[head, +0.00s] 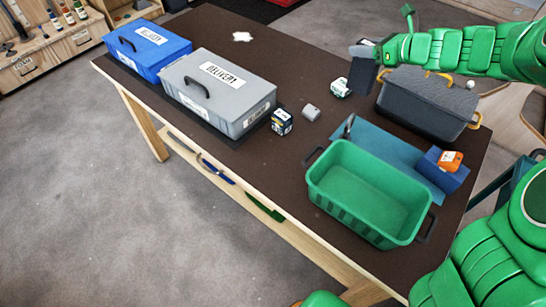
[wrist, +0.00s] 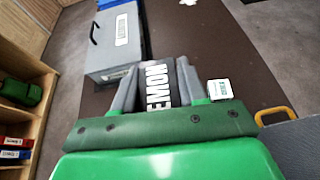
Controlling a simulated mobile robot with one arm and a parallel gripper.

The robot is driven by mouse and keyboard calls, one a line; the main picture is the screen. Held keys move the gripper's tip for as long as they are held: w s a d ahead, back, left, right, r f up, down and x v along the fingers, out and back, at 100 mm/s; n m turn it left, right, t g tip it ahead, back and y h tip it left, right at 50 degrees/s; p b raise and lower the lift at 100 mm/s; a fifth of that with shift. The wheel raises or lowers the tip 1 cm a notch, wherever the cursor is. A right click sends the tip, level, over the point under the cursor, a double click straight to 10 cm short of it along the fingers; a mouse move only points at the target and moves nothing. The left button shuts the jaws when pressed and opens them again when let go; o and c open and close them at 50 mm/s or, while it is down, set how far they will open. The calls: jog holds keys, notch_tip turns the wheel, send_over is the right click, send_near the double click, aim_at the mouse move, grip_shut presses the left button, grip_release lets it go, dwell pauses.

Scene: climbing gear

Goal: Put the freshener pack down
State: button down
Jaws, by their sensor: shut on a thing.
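The freshener pack (wrist: 157,88) is a dark pack with large white letters reading "EMON" in the wrist view. My gripper (wrist: 158,80) is shut on it, with one grey finger on each side. In the head view the pack (head: 362,76) shows as a dark block under my gripper (head: 363,52), over the far right part of the table. It is left of the dark grey crate. Whether its lower end touches the table cannot be told.
The brown table (head: 230,165) holds a blue case (head: 150,55), a grey "DELIVERY" case (head: 215,90), a green crate (head: 365,200) and a dark grey crate (head: 428,105) with yellow handles. A white-green box (head: 340,88) stands near the pack. Bare tabletop lies left of it.

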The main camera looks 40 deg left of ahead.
jog(key=s+n+g, duration=0.6)
jog(key=s, duration=2.9)
jog(key=w+a+f, duration=0.4)
jog(key=a+f, duration=0.1)
jog(key=f, duration=0.4)
jog(key=w+a+f, duration=0.4)
jog(key=a+f, duration=0.2)
jog(key=f, duration=0.2)
jog(key=shift+f+h, duration=0.4)
jog(key=shift+f+m, duration=0.1)
jog(key=shift+m, duration=0.2)
jog(key=c, duration=0.6)
grip_release()
